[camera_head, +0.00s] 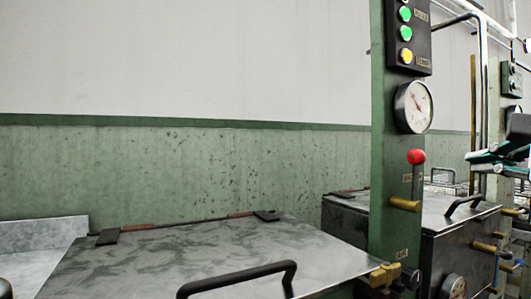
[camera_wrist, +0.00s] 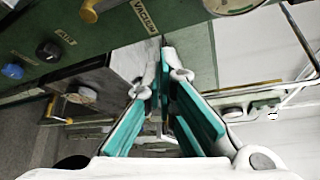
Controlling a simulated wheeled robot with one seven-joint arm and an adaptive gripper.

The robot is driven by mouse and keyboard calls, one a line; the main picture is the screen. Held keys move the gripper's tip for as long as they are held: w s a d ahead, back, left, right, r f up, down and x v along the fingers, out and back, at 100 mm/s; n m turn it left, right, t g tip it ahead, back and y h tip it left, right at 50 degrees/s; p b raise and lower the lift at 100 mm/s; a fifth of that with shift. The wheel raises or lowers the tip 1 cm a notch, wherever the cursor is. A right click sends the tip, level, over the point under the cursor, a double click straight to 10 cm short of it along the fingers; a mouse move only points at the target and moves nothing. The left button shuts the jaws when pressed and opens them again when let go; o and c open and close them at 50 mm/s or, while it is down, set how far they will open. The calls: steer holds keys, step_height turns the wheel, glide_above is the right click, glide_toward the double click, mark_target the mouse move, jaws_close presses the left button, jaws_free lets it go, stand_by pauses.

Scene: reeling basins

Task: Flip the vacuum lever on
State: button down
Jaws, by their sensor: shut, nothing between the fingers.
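A lever with a red ball knob (camera_head: 416,157) stands upright on the green post, above a brass handle (camera_head: 405,204). The small label beside it is too blurred to read. My gripper (camera_head: 470,158) is at the right edge of the head view, to the right of the red knob and apart from it. In the wrist view my gripper (camera_wrist: 163,60) has its teal fingers shut and empty. There, a label reading VACUUM (camera_wrist: 145,14) and a brass-coloured handle (camera_wrist: 89,12) are at the top, clear of the fingers. I cannot tell whether this handle is the one on the near post.
The green post (camera_head: 385,150) also carries a gauge (camera_head: 414,107) and coloured lights (camera_head: 405,33). Lidded metal basins (camera_head: 200,255) with black handles stand in front and behind. Pipes (camera_head: 484,70) and brass fittings crowd the right. In the wrist view, black and blue knobs (camera_wrist: 13,71) sit left.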

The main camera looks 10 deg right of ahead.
steer(key=v, duration=0.3)
steer(key=shift+s+a+f+p, duration=0.1)
steer(key=shift+s+f+p, duration=0.05)
steer(key=shift+f+p, duration=0.15)
steer(key=s+a+f+n+g+y, duration=0.3)
steer(key=a+f+n+g+y, duration=0.4)
steer(key=a+f+n, duration=0.8)
steer(key=s+a+f+n+g+h, duration=0.3)
steer(key=s+f+n+g+h, duration=0.2)
steer(key=s+f+n+g, duration=0.65)
step_height(320, 180, up, 30)
steer(key=s+m+t+p, duration=0.2)
steer(key=t+p, duration=0.5)
steer(key=p, duration=2.2)
steer(key=shift+s+d+f+m+p, duration=0.25)
steer(key=shift+s+d+m+p, duration=0.05)
steer(key=shift+s+m+p, duration=0.15)
